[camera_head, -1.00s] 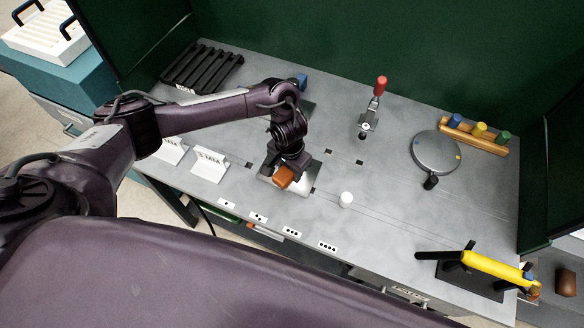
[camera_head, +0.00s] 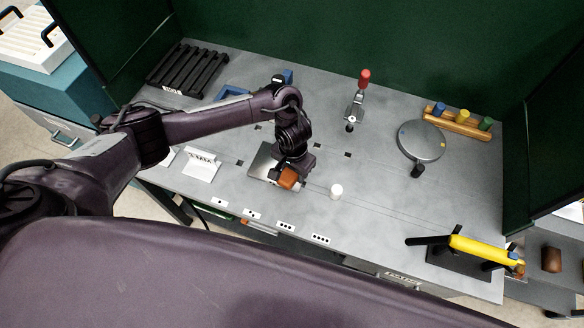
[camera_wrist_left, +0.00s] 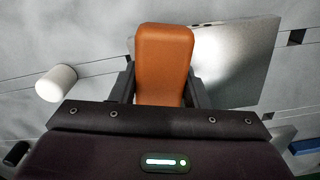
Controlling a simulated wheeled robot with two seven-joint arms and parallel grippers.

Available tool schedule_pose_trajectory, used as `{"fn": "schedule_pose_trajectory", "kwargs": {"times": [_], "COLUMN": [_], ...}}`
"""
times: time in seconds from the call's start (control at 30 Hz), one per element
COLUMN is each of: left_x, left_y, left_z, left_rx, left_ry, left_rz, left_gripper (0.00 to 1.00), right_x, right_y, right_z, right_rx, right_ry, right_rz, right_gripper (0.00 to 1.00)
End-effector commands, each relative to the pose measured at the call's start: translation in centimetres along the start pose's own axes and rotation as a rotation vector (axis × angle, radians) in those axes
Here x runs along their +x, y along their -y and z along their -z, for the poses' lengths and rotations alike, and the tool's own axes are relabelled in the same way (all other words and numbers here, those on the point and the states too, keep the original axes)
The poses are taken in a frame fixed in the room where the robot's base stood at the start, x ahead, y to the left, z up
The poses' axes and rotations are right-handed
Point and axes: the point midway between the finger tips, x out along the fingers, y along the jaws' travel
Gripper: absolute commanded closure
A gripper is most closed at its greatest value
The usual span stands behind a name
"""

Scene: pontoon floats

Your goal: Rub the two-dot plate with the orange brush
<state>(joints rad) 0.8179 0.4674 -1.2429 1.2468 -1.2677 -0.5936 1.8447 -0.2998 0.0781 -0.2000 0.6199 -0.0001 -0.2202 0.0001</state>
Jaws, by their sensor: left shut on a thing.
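My left gripper (camera_head: 290,168) is shut on the orange brush (camera_head: 289,178), low over the bench at the right side of a square metal plate (camera_head: 263,160). The two-dot label (camera_head: 252,213) is on the bench's front edge, in front of the plate. In the left wrist view the orange block of the brush (camera_wrist_left: 163,60) sits between the fingers of my gripper (camera_wrist_left: 160,86). The plate (camera_wrist_left: 240,62) shows beside and partly behind it. The brush's underside is hidden, so I cannot tell whether it touches the plate. My right gripper is not in view.
A white cylinder (camera_head: 336,191) stands just right of the brush. A red-handled clamp (camera_head: 357,103), a round turntable (camera_head: 421,139) and a yellow-handled tool (camera_head: 484,250) stand farther right. A black ribbed rack (camera_head: 187,70) is at the back left. White signs stand left of the plate.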

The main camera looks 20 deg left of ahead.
Motion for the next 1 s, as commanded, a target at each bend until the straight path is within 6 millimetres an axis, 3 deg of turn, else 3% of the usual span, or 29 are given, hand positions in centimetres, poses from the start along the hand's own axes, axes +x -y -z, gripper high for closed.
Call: {"fn": "schedule_pose_trajectory", "kwargs": {"times": [0.27, 0.3, 0.6, 1.0], "left_x": [-3.4, -3.3, -5.7, -6.1], "left_y": [0.1, 0.0, 0.1, 0.1], "left_z": [0.0, 0.1, 0.1, 0.2], "left_rx": [-0.001, 0.001, 0.0, -0.001], "left_ry": [0.0, -0.001, -0.003, -0.004], "left_rz": [0.0, 0.0, 0.001, 0.002], "left_gripper": [0.8, 0.8, 0.8, 0.8], "right_x": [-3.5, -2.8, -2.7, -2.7], "right_y": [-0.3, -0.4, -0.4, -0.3], "right_z": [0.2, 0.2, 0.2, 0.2], "right_rx": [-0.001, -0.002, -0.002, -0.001], "right_ry": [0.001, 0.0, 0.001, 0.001], "right_rz": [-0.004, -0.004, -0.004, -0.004], "right_gripper": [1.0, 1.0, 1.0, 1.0]}}
